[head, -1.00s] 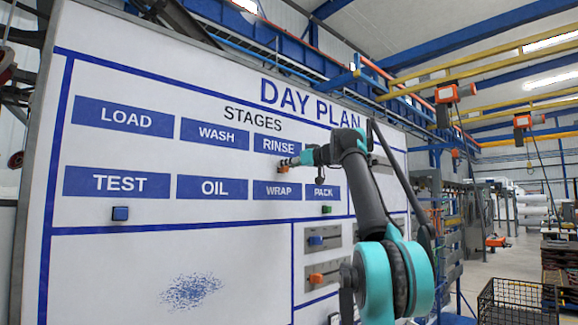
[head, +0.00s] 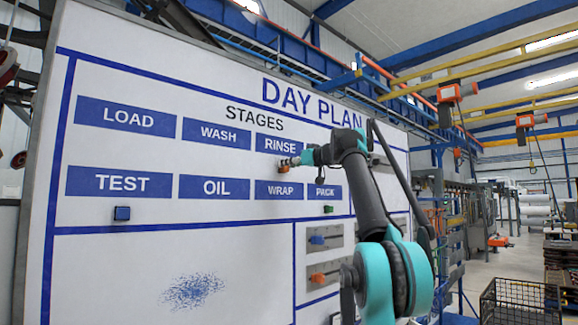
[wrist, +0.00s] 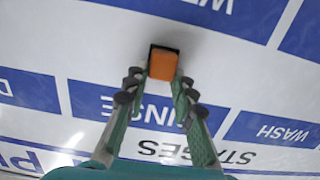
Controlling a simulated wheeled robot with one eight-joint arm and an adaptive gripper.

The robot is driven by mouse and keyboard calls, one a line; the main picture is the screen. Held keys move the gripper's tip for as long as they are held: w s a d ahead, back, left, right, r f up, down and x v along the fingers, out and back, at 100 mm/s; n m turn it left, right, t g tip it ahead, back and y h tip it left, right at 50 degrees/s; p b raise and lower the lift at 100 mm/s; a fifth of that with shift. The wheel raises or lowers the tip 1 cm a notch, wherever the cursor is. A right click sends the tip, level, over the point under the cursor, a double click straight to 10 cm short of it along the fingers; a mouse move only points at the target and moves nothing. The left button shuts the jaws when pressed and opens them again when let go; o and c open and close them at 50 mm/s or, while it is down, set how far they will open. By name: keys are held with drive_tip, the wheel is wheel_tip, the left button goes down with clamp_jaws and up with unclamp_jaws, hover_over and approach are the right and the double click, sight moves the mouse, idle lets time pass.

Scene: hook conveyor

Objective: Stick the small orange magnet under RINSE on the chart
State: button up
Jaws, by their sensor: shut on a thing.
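The small orange magnet (head: 284,168) is at the chart's face, just below the RINSE label (head: 279,146). In the wrist view the orange magnet (wrist: 163,65) has a dark far edge and sits between my fingertips. My gripper (head: 290,163) is shut on it; the fingers also show in the wrist view (wrist: 160,80). The white chart (head: 250,205) carries blue labels in two rows under STAGES. The magnet lies between RINSE and the WRAP label (head: 278,190). I cannot tell whether it touches the chart.
A blue magnet (head: 122,213) is under TEST and a green magnet (head: 328,209) under PACK. Sliders with blue (head: 317,240) and orange (head: 318,278) knobs are at the lower right of the chart. A wire basket (head: 515,303) stands on the floor at the right.

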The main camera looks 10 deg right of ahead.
drive_tip(key=o, duration=1.1)
drive_tip(key=f+v, duration=0.1)
drive_tip(key=v, duration=1.1)
drive_tip(key=s+a+f+m+g+h, duration=0.1)
drive_tip(key=s+a+f+g, duration=0.15)
drive_tip(key=f, duration=1.25)
drive_tip(key=s+a+f+m+g+h, duration=0.1)
drive_tip(key=s+a+f+g+h, duration=0.15)
drive_tip(key=f, duration=1.25)
drive_tip(key=s+a+f+m+g, duration=0.1)
drive_tip(key=s+f+g, duration=0.15)
drive_tip(key=f, duration=1.15)
drive_tip(key=s+d+f+m+g+h, duration=0.1)
drive_tip(key=s+d+f+m+h, duration=0.1)
drive_tip(key=s+f, duration=1.2)
drive_tip(key=s+d+f+m+g+h, duration=0.1)
drive_tip(key=s+d+f+m+h, duration=0.1)
drive_tip(key=s+f, duration=1.1)
wheel_tip(320, 180, down, 8)
drive_tip(key=d+h, duration=0.1)
drive_tip(key=h, duration=0.1)
drive_tip(key=shift+s+d+r+h, duration=0.15)
drive_tip(key=shift+s+r+h, duration=0.05)
drive_tip(key=shift+s+h, duration=0.15)
